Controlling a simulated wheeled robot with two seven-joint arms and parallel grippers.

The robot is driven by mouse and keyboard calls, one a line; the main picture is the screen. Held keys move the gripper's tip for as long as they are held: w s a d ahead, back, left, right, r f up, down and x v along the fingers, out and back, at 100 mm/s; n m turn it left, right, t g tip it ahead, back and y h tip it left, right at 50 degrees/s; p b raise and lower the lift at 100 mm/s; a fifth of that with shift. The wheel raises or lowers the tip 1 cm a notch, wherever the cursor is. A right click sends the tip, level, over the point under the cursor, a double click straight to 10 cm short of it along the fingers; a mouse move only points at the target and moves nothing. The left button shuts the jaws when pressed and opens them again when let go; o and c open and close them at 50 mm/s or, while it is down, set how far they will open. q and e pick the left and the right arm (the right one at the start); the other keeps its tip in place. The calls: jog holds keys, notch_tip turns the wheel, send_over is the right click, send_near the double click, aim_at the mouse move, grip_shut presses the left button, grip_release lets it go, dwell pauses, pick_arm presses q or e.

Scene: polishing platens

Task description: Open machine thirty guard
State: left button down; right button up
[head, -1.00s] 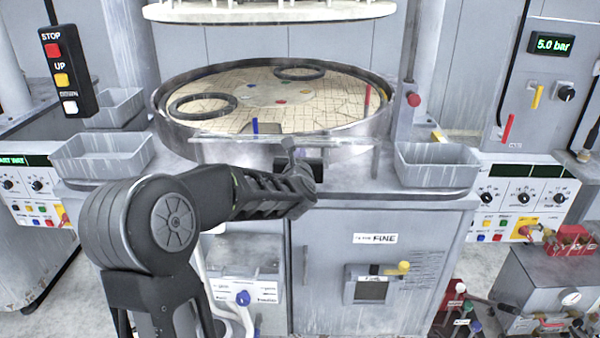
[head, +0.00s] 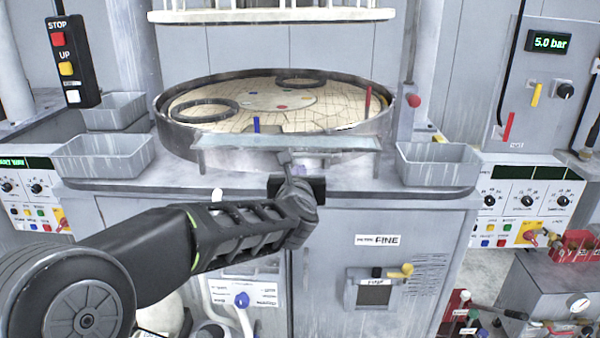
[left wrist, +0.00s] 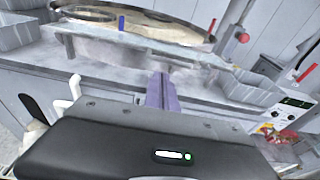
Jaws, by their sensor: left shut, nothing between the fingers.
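The guard (head: 325,143) is a clear greyish panel along the front rim of the round polishing platen machine (head: 180,140). It looks tilted, with its broad face showing from above. In the left wrist view the guard (left wrist: 120,42) runs across the upper part, in front of the platen. My left gripper (head: 285,158) is just below the guard's front edge, near its middle. Its narrow fingers (left wrist: 161,90) are shut together with nothing between them. I cannot tell whether the fingertips touch the panel. No number is readable on the machine. My right gripper is not in view.
Grey trays stand left (head: 103,155) and right (head: 437,165) of the platen. A button pendant (head: 66,62) hangs at upper left. The cabinet labelled FINE (head: 375,240) is below my gripper. Two rings (head: 205,110) lie on the platen.

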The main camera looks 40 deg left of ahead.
pick_arm(q)
jog(key=shift+s+d, duration=0.1)
jog(key=shift+s, duration=0.05)
dwell(0.6)
jog(key=d+f+m+g+h, duration=0.1)
jog(key=d+f+m+h, duration=0.2)
jog(key=d+f+m, duration=0.5)
jog(key=d+f+m+g+h, duration=0.1)
jog(key=d+f+m+h, duration=0.3)
jog(key=f+m, duration=0.8)
jog(key=d+f+m+g+h, duration=0.1)
jog(key=d+f+m+h, duration=0.1)
jog(key=d+f+m, duration=0.7)
jog(key=s+d+f+m+g+h, duration=0.2)
jog(key=s+d+f+m, duration=0.3)
jog(key=f, duration=0.3)
jog(key=s+d+f+m+g+h, duration=0.1)
jog(key=s+d+f+m+g, duration=0.1)
jog(key=s+d+f+m, duration=0.45)
jog(key=s+d+f+g+h, duration=0.1)
jog(key=s+d+f+g, duration=0.1)
jog(key=s+f, duration=0.3)
jog(key=s+d+f+m+g, duration=0.1)
jog(key=s+d+f+g, duration=0.2)
jog(key=s, duration=0.6)
notch_tip(320, 180, down, 2)
jog(key=shift+s+d+f+h, duration=0.2)
jog(key=shift+s+d+h, duration=0.15)
jog(key=shift+d, duration=0.75)
